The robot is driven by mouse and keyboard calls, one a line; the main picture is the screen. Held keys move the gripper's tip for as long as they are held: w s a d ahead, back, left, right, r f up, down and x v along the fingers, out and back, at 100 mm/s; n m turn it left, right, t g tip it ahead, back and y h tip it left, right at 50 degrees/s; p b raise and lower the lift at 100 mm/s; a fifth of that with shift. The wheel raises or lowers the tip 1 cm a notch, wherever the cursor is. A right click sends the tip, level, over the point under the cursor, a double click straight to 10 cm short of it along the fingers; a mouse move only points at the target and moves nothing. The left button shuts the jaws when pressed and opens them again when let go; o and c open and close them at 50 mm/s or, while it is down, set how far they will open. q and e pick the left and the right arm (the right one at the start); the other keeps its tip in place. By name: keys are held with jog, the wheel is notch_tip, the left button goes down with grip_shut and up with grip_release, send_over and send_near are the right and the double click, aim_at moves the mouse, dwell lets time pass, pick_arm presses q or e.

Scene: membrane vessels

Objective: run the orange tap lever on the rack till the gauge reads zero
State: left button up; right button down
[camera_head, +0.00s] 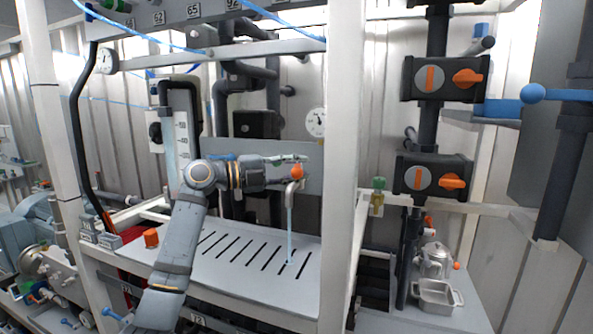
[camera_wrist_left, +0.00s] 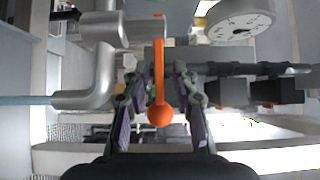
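The orange tap lever (camera_wrist_left: 161,72) with its round knob (camera_wrist_left: 160,115) runs between the fingers of my left gripper (camera_wrist_left: 160,88), in the left wrist view. The fingers stand on both sides of it, apart, with small gaps showing. In the head view the knob (camera_head: 297,171) shows at the fingertips of the left gripper (camera_head: 290,162). The grey tap spout (camera_head: 291,188) bends down and a pale blue stream (camera_head: 289,235) runs from it. The round white gauge (camera_head: 317,122) hangs just above; its reading is too small to tell. My right gripper is not in view.
A white upright post (camera_head: 342,170) stands just right of the tap. The slotted tray (camera_head: 225,268) lies below. Black valves with orange handles (camera_head: 467,77) are further right. A steel pot (camera_head: 436,260) stands at lower right.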

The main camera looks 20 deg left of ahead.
pick_arm(q)
jog(key=shift+f, duration=0.1)
jog(key=v, duration=0.8)
dwell(0.4)
